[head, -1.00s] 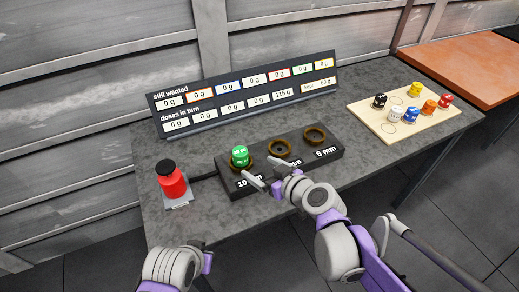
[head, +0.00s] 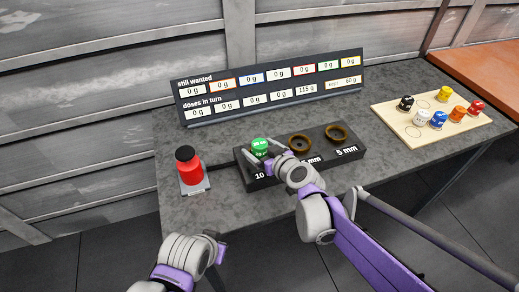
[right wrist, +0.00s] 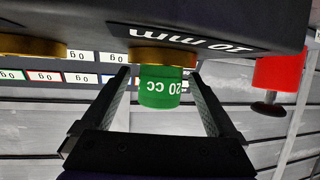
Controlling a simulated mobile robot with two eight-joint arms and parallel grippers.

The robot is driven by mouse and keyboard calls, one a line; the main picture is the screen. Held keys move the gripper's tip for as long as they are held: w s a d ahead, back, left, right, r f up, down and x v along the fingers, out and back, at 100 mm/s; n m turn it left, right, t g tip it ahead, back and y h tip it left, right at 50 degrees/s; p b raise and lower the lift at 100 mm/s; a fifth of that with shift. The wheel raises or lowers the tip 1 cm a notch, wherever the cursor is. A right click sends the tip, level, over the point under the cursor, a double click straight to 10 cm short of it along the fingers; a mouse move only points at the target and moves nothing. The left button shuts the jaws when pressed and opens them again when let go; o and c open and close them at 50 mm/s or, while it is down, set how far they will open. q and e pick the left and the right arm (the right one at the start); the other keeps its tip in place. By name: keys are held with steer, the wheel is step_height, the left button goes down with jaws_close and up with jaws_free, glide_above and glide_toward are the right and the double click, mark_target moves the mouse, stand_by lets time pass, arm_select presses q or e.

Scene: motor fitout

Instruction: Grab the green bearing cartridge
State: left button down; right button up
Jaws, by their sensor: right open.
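The green bearing cartridge (head: 261,146), marked 20 cc in the right wrist view (right wrist: 160,88), sits in the ring at the 10 mm end of the black block (head: 318,157). My right gripper (head: 262,160) is open at the cartridge. In the right wrist view its fingers (right wrist: 163,95) stand on either side of the cartridge with a gap on each side. My left gripper (head: 221,250) shows only partly at the lower left, away from the block; its fingertips are not clear.
Two other brown rings (head: 300,143) on the block are empty. A red canister (head: 188,166) stands on a small plate to the left. A wooden board (head: 410,120) with several coloured cartridges lies at the right. A display panel (head: 270,90) stands behind.

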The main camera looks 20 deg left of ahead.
steer(key=shift+a, duration=0.1)
jaws_close()
stand_by(0.5)
